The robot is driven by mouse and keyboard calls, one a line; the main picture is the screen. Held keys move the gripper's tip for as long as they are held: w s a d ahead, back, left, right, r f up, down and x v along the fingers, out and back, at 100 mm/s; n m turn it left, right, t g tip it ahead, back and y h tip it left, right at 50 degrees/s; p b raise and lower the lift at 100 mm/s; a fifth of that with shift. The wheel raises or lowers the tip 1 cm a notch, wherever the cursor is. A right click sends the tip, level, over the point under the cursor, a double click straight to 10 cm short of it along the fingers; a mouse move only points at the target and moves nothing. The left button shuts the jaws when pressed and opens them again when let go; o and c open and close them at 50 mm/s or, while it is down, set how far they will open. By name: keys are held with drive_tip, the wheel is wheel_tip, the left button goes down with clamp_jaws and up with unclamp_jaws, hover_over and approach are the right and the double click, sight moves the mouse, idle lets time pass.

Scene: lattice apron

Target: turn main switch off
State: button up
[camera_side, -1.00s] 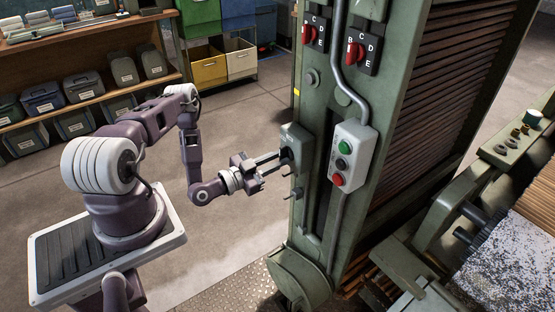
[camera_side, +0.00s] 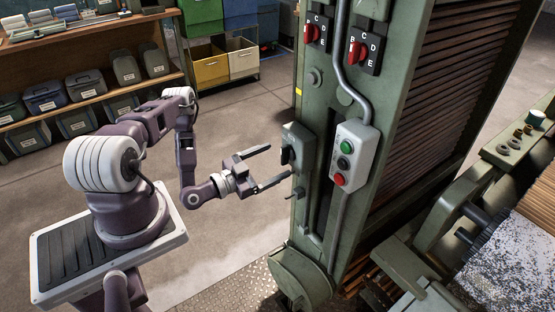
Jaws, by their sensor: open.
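A grey-green switch box (camera_side: 298,142) is mounted on the narrow left face of the tall green machine column. A short black handle (camera_side: 286,156) sits on its left side; I take this to be the main switch, but its label and exact handle position are too small to read. My gripper (camera_side: 279,161) is open and empty just left of the box. Its two long fingers are spread wide, one tip above and left of the handle and the other below it. The fingers appear apart from the handle.
A small peg (camera_side: 296,193) sticks out below the box. Shelves with bins stand back left. Floor between is clear.

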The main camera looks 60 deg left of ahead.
drive_tip(key=shift+s+d, duration=0.1)
drive_tip(key=shift+s, duration=2.6)
